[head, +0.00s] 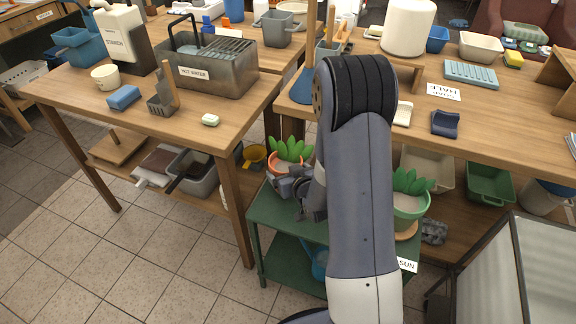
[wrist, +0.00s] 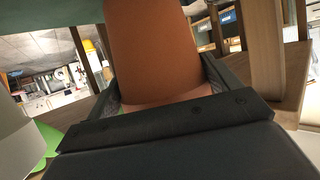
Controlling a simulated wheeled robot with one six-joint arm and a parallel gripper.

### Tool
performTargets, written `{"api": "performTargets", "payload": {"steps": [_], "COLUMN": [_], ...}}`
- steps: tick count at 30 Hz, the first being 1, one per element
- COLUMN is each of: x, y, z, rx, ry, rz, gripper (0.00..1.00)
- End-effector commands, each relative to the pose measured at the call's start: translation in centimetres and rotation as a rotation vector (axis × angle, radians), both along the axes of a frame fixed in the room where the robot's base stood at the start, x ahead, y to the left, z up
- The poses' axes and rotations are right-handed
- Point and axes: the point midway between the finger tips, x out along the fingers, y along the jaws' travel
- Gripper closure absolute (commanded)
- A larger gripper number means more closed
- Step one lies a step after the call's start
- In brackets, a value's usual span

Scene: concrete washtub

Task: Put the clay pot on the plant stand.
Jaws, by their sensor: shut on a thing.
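The clay pot (head: 282,160) is orange terracotta with a green leafy plant, upright in the head view. My gripper (head: 292,184) is shut on it from the near side. In the wrist view the orange pot wall (wrist: 150,45) fills the space between the fingers. The plant stand (head: 277,226) is a green two-level stand beneath. The pot is over the left back part of its top. Whether the pot's base touches the stand is hidden by my gripper.
A light green potted plant (head: 409,200) stands on the right of the stand, near a SUN label (head: 407,265). A blue watering can (head: 319,262) is on the lower shelf. Wooden tables (head: 240,110) stand behind and left. A grey panel (head: 478,275) is at the right.

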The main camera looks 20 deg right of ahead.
Motion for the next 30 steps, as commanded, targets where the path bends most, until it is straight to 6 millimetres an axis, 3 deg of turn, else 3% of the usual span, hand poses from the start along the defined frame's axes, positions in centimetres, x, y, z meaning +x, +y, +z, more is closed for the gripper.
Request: {"api": "performTargets", "payload": {"steps": [5,18,19,24,30], "x": [0.1,0.1,0.0,0.0,0.0], "y": [0.0,0.0,0.0,0.0,0.0], "z": [-1.1,-1.5,-1.7,-1.6,-1.6], "rx": [-0.001,-0.001,-0.001,0.000,0.000], "ry": [-0.008,-0.009,-0.001,-0.001,-0.001], "rz": [0.000,0.000,-0.001,0.000,0.000], "gripper": [0.77,0.77,0.15,0.01,0.00]}}
